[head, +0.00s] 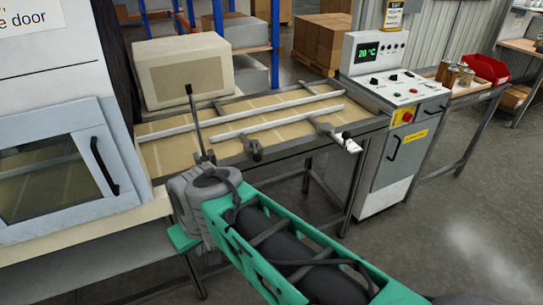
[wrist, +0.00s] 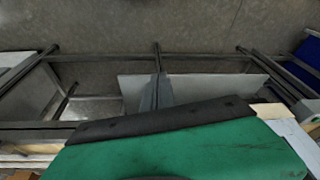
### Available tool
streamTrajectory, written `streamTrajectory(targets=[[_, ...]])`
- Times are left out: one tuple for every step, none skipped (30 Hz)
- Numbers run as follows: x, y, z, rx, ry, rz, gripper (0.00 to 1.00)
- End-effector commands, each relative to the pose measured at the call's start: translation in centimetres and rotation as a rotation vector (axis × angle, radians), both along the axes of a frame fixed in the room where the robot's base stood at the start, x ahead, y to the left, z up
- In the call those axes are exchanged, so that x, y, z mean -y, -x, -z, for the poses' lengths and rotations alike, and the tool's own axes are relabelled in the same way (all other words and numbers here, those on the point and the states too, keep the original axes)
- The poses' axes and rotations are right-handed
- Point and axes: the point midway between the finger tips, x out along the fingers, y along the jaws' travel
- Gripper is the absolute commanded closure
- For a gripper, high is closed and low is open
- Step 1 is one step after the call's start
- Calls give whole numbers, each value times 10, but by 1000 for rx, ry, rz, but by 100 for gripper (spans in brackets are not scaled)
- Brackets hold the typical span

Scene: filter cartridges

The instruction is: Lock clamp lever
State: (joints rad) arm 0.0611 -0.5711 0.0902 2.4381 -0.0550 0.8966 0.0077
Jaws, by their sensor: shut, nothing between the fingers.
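A dark lever (head: 196,120) with a small knob on top stands nearly upright at the left front of the bench frame. Its foot is partly hidden behind my grey wrist. I cannot tell for certain that it is the clamp lever. My gripper (wrist: 157,80) shows in the wrist view as a narrow grey tip beyond a green body with a black edge; it is shut and empty. In the head view its fingers are hidden by my wrist, low in front of the bench, close to the lever's foot. I cannot tell whether they touch it.
The bench (head: 160,158) carries pale rails (head: 275,121) and dark fittings, one (head: 253,151) at the front edge. A box (head: 187,68) stands behind. A control cabinet (head: 395,150) is at right, a glass-door cabinet (head: 60,170) at left. Floor (head: 470,215) is clear at right.

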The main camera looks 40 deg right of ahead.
Motion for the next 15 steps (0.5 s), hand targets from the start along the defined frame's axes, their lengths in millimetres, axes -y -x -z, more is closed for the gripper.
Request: streamTrajectory(targets=[[14,-15,-10,4,-19,39,100],[24,-26,-15,12,-36,63,100],[42,-43,-23,25,-63,101,100],[59,-56,-29,37,-86,131,100],[79,-69,-35,53,-111,164,100],[109,-83,-41,76,-145,209,100],[134,-92,-45,96,-171,243,100],[160,-98,-49,118,-196,276,100],[196,-102,-53,151,-226,319,100],[223,-102,-56,174,-249,350,100],[249,-100,-58,199,-269,379,100],[280,-94,-60,233,-292,413,100],[302,-88,-61,256,-307,437,100],[320,-82,-62,277,-321,456,100],[341,-73,-62,303,-334,479,100]])
